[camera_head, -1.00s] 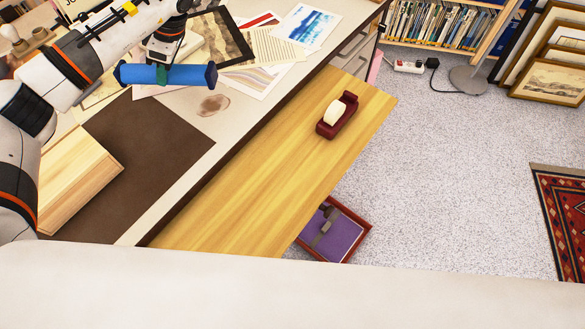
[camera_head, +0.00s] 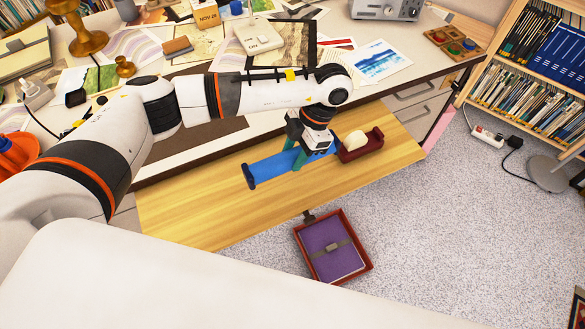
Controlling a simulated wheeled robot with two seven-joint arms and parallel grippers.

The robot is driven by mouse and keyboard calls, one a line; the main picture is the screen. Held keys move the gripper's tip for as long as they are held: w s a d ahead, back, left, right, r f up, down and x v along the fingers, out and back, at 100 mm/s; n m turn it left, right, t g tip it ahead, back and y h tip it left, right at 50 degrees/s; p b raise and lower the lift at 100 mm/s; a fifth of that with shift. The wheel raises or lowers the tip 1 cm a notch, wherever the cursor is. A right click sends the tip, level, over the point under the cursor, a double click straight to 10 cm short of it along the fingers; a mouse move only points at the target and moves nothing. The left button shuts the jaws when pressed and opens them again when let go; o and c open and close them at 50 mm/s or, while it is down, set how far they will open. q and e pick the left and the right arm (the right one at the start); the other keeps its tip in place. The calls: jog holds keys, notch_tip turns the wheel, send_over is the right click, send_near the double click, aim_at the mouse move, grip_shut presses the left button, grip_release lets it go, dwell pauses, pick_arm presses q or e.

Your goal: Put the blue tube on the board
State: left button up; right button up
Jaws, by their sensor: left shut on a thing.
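The blue tube (camera_head: 270,168) is held across my left gripper (camera_head: 297,157), which is shut on it near its middle. The tube lies over the light wooden board (camera_head: 195,208) that juts out from the front of the desk. I cannot tell whether the tube touches the board or hangs just above it. Its dark end points left and its far end is close to the tape dispenser. My left arm hides part of the desk behind. My right gripper is not in view.
A dark red tape dispenser (camera_head: 361,146) stands on the board just right of the tube. The left part of the board is clear. A red tray (camera_head: 365,263) with a purple item is below the board's front edge. Papers and a white device (camera_head: 259,35) cover the desk.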

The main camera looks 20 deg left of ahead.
pick_arm(q)
notch_tip(320, 180, down, 6)
jog(key=shift+w+f, duration=0.1)
jog(key=shift+f, duration=0.15)
jog(key=o, duration=1.1)
jog(key=shift+o, duration=0.2)
jog(key=b+v, duration=0.1)
jog(key=v, duration=1.1)
